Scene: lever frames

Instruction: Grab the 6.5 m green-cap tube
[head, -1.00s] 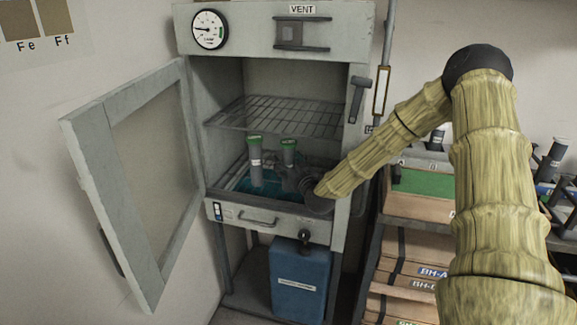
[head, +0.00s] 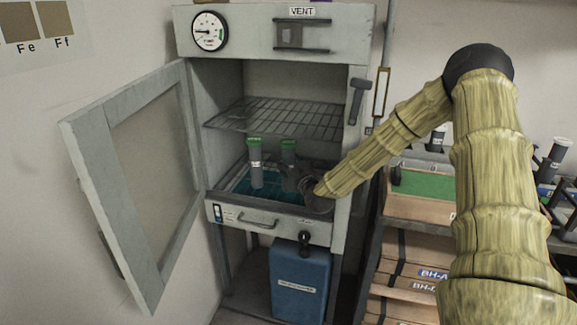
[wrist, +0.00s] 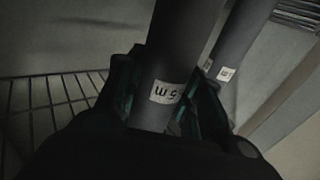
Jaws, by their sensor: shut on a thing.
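Two grey tubes with green caps stand in the lower part of the open cabinet in the head view. The left green-cap tube (head: 256,165) stands free. The right green-cap tube (head: 289,146) is at my gripper (head: 294,178), which reaches in from the right and covers its lower body. In the wrist view my gripper (wrist: 170,100) is shut on this near tube (wrist: 180,45). Its white label shows upside down and seems to end in "5 m"; the rest of the marking is unclear. The other tube (wrist: 240,40) stands just behind it, with a small label too blurred to read.
A wire shelf (head: 280,117) spans the cabinet above the tubes. The cabinet door (head: 135,180) is open to the left. The tubes stand in a teal-floored tray (head: 236,184) with a raised front edge. A shelf with a green-topped box (head: 428,185) and more tubes is to the right.

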